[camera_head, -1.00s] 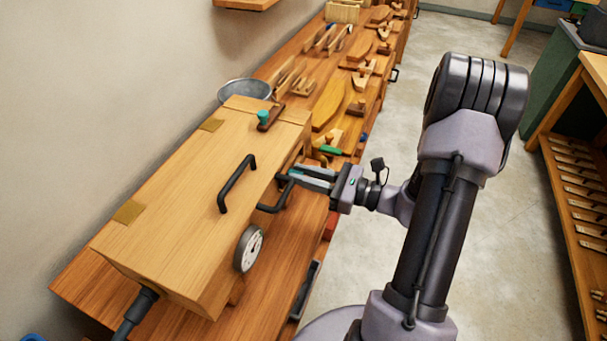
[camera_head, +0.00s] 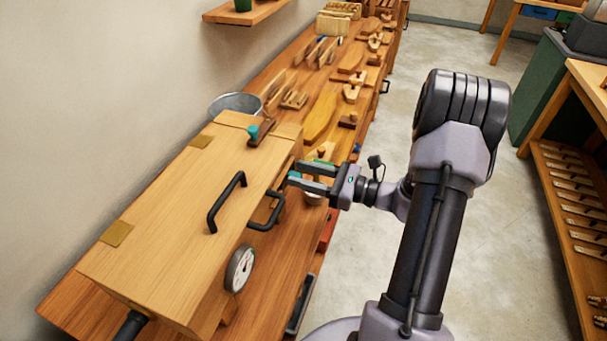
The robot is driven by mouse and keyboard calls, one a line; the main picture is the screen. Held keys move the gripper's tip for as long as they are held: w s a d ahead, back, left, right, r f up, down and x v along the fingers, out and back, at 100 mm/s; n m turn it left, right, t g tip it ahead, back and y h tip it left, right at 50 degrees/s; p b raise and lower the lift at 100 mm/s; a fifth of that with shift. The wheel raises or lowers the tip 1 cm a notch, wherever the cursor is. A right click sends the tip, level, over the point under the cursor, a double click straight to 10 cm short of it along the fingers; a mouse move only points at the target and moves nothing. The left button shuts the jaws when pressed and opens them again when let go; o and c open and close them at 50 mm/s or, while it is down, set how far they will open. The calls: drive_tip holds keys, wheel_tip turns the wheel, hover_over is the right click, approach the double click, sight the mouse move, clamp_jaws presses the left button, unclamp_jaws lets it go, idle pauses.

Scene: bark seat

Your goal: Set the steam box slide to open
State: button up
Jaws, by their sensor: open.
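The steam box (camera_head: 165,230) is a long pale wooden box on the bench at left. On its top, near the far end, is a dark wooden slide (camera_head: 262,130) with a teal knob (camera_head: 252,131). I cannot tell from this view whether the slide is open. A black handle (camera_head: 226,203) stands on the top, and another black handle (camera_head: 268,212) sticks out from the front side. My gripper (camera_head: 295,173) is open and empty, beside the box's far front corner, to the right of the slide and apart from it.
A round white dial (camera_head: 240,268) is on the box's front side. A metal bucket (camera_head: 236,104) stands behind the far end. Wooden tools and parts (camera_head: 320,115) cover the bench beyond. A small shelf (camera_head: 243,12) is on the wall.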

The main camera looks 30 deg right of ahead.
drive_tip(key=p+v, duration=0.2)
drive_tip(key=v, duration=1.5)
drive_tip(key=shift+s+p, duration=0.2)
drive_tip(key=shift+p, duration=0.2)
drive_tip(key=shift+d, duration=0.15)
drive_tip(key=w+a+r+n+g+h, duration=0.1)
drive_tip(key=a+r+n+g, duration=0.3)
drive_tip(key=a+n+g, duration=0.45)
drive_tip(key=w+a+r+n+g+h, duration=0.15)
drive_tip(key=a+r+n+g, duration=0.3)
drive_tip(key=a, duration=0.75)
drive_tip(key=s+a+r+n+t+h, duration=0.65)
drive_tip(key=a+r+n, duration=0.25)
drive_tip(key=a+n, duration=0.15)
wheel_tip(320, 180, down, 7)
drive_tip(key=s+g+b, duration=0.1)
drive_tip(key=g+b, duration=0.1)
drive_tip(key=b, duration=0.2)
drive_tip(key=shift+s+d, duration=0.35)
drive_tip(key=shift+s, duration=0.05)
